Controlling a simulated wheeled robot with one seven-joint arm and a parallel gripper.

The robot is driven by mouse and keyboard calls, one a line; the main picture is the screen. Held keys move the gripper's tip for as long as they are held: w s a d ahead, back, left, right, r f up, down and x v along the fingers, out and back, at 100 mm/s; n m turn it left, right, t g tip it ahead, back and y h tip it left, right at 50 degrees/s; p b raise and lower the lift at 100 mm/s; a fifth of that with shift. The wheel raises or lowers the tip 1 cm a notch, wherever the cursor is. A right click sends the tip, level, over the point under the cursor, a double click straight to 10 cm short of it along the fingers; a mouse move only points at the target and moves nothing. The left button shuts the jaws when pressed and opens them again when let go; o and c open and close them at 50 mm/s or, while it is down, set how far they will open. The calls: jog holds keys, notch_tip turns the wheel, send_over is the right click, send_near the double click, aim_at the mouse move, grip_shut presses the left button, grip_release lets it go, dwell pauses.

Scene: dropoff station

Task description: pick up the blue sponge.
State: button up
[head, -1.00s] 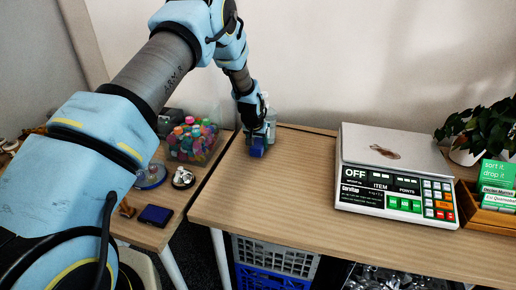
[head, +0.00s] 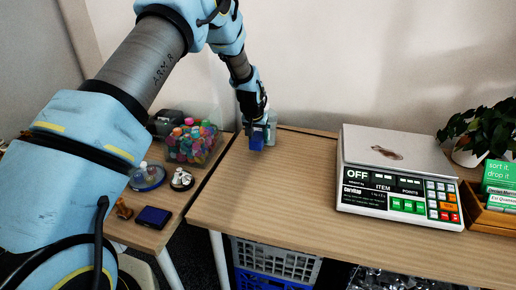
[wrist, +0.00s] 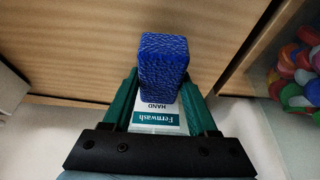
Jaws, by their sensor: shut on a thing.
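The blue sponge (head: 256,141) is at the far left end of the larger table in the head view. It also shows in the wrist view (wrist: 164,66), textured and block-shaped, standing out beyond the fingers. My gripper (head: 258,125) points down at it from above. In the wrist view the green fingers (wrist: 160,98) are on both sides of the sponge's near end, shut on it. The sponge looks slightly above the tabletop; the exact gap is hard to tell.
A bottle (head: 272,127) stands close behind the sponge; its label (wrist: 155,117) shows between the fingers. A tub of colourful pieces (head: 193,142) is on the side table at left. A scale (head: 395,175) stands right. The table (head: 300,190) between is clear.

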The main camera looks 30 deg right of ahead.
aim_at(258, 136)
jog(key=v, duration=0.1)
jog(key=b+v, duration=0.1)
jog(key=v, duration=0.1)
jog(key=shift+w+d+r, duration=0.1)
jog(key=shift+w+d, duration=0.1)
jog(key=shift+w, duration=0.05)
jog(key=s+a+b, duration=0.5)
jog(key=s+a, duration=0.8)
jog(key=s, duration=0.1)
jog(key=o, duration=0.8)
jog(key=c, duration=0.7)
